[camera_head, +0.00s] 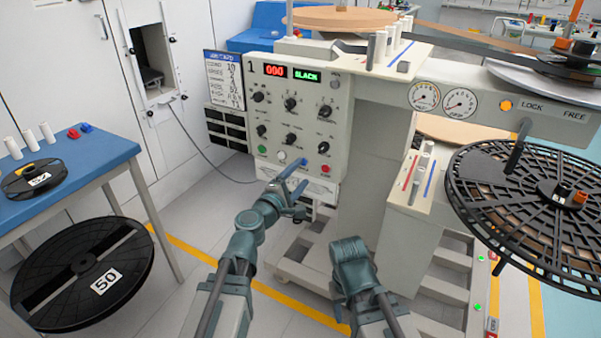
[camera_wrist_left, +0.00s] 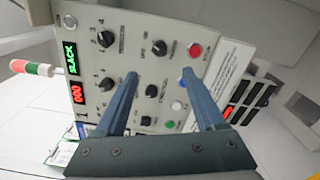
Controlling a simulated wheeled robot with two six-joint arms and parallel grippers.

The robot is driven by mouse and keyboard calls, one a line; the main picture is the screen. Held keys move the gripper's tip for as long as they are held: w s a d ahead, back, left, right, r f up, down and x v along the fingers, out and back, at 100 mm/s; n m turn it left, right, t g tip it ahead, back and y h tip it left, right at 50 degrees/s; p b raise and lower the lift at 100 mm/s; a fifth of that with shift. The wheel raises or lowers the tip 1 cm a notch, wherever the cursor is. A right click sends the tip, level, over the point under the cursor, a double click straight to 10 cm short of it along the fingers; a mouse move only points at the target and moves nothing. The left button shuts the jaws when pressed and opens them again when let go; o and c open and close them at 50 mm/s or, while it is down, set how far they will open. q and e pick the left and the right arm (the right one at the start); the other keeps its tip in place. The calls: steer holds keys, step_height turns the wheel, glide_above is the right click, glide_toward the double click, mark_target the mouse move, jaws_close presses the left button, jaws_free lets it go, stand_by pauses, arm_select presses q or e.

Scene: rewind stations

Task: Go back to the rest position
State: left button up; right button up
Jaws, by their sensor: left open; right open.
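My left gripper (camera_head: 294,178) is in front of the lower part of a grey control panel (camera_head: 303,108). Its blue fingers are apart, and nothing shows between them but the panel behind. In the left wrist view the open left gripper (camera_wrist_left: 160,74) faces the panel (camera_wrist_left: 128,62), whose knobs, red, blue, white and green buttons and lit displays show. I cannot tell whether a fingertip touches the panel. My right arm comes in from the bottom centre and is folded. Its gripper is hidden.
A black reel (camera_head: 520,195) is on the machine at right. A blue table (camera_head: 85,165) with white spools stands at left. A large black reel marked 50 (camera_head: 80,270) is below it. The machine's pale base (camera_head: 300,268) is near my arms. Light floor (camera_head: 180,215) lies open at left centre.

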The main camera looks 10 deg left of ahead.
arm_select(q)
steer(key=s+d+f+m+g, duration=0.2)
steer(key=s+f+m+g, duration=0.25)
steer(key=f+m, duration=0.25)
steer(key=s+d+f+m+g, duration=0.2)
steer(key=s+f+m+g, duration=0.25)
steer(key=f+m, duration=0.2)
steer(key=s+a+f+m+g+y, duration=0.4)
steer(key=s+a+f+g+y, duration=0.35)
steer(key=s+a, duration=0.35)
steer(key=s+d+m, duration=0.3)
steer(key=s+d, duration=0.2)
steer(key=d, duration=0.5)
step_height(320, 180, up, 26)
steer(key=p, duration=2.7)
steer(key=shift+s+d+r, duration=0.15)
steer(key=shift+d+r, duration=0.05)
steer(key=shift+r, duration=0.05)
steer(key=shift+g, duration=0.25)
